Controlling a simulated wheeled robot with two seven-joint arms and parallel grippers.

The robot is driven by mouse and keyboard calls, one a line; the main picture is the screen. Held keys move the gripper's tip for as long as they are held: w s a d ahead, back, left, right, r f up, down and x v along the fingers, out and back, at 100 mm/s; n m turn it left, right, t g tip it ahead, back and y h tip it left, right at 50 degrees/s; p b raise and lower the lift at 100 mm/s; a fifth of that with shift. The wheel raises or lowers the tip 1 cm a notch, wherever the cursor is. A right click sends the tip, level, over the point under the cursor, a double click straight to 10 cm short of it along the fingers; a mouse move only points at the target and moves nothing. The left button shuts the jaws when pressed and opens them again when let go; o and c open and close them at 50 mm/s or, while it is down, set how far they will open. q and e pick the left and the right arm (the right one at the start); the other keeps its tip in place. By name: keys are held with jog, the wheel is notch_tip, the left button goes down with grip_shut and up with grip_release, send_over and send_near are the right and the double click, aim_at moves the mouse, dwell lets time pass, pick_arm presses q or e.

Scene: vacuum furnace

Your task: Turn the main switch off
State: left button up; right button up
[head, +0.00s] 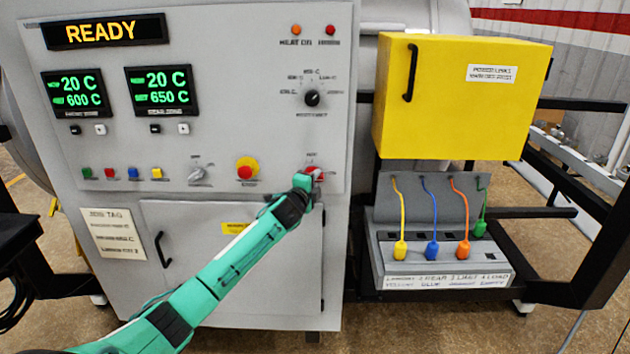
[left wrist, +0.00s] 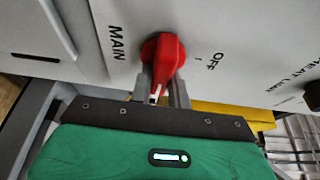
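The main switch (head: 316,172) is a red rotary knob on the lower right of the grey panel, partly hidden by my gripper in the head view. In the left wrist view the red knob (left wrist: 164,57) shows large, between the printed words MAIN and OFF. Its handle, with a white mark at the tip, points down the picture toward my gripper, away from the OFF mark. My left gripper (left wrist: 160,92) has one grey finger on each side of the handle, close against it. It also shows in the head view (head: 309,180). My right gripper is in neither view.
A red-and-yellow emergency button (head: 246,168) and a grey selector knob (head: 198,174) sit left of the switch. A black knob (head: 312,98) is above it. A yellow box (head: 455,100) and a rack with coloured plugs (head: 432,250) stand to the right.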

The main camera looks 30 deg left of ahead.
pick_arm(q)
grip_shut()
jog(key=shift+f, duration=0.1)
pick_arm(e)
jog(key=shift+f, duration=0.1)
